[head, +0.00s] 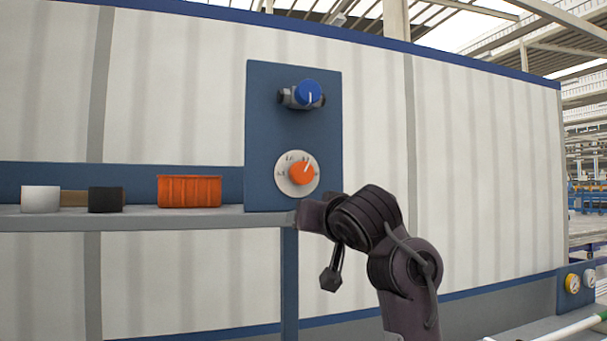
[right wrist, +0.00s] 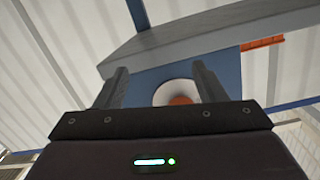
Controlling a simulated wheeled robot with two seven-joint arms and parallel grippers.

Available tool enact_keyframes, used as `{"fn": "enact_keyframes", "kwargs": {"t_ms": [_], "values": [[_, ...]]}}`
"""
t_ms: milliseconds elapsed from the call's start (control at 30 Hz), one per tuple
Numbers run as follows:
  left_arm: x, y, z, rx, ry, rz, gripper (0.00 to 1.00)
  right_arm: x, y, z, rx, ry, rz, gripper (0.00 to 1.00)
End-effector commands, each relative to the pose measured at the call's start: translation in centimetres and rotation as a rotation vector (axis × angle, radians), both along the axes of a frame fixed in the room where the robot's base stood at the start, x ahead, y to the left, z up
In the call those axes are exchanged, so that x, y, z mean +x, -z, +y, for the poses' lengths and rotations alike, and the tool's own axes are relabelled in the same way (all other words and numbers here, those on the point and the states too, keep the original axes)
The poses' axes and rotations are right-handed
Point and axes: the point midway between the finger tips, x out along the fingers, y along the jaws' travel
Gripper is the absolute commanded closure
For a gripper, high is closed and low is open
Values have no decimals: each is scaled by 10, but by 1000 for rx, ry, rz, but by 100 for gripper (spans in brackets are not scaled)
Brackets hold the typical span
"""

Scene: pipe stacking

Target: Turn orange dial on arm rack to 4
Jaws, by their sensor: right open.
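The orange dial (head: 302,173) sits on a round white scale plate (head: 286,184) on a blue panel (head: 262,130). Its white pointer line tilts up and to the right; the scale marks are too small to read surely. My right arm comes in from the lower right, and its far end stands just below and right of the dial, apart from it. In the right wrist view my right gripper (right wrist: 160,80) is open and empty. The orange dial (right wrist: 180,100) shows beyond and between its fingers, partly hidden by the gripper body. My left gripper is not in view.
A blue knob (head: 308,93) sits above the dial on the same panel. A shelf (head: 150,218) at left carries an orange bin (head: 189,191), a black item (head: 105,199) and a white item (head: 41,199). Its edge lies close to my right arm. The wall right of the panel is clear.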

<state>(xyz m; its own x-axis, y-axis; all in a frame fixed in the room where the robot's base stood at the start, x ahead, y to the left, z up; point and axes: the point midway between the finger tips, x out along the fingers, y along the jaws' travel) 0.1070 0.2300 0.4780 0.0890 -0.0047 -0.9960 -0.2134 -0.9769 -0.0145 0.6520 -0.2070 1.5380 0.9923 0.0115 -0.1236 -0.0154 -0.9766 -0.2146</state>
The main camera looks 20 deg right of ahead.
Motion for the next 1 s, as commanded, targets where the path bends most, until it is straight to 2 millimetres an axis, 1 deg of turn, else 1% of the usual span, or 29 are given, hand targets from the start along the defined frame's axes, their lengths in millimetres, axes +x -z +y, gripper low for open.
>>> {"fn": "enact_keyframes", "kwargs": {"t_ms": [33, 100, 200, 233, 367, 700, 800, 900, 1000], "values": [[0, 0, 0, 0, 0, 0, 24, -7, -30, 1, 12, -5, -40, 36], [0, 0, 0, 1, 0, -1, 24, -16, -57, 2, 28, -11, -77, 36], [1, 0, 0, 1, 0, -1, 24, -24, -82, 3, 42, -17, -109, 36], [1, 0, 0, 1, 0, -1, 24, -25, -86, 3, 43, -19, -114, 36], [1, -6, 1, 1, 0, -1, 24, -20, -94, 3, 47, -19, -122, 36], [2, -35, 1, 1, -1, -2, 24, 32, -95, 5, 44, -18, -119, 36], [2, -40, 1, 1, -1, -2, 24, 43, -94, 5, 45, -19, -121, 36], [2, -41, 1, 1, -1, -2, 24, 49, -92, 6, 46, -20, -121, 36], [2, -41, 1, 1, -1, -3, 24, 51, -91, 6, 47, -20, -122, 36]]}}
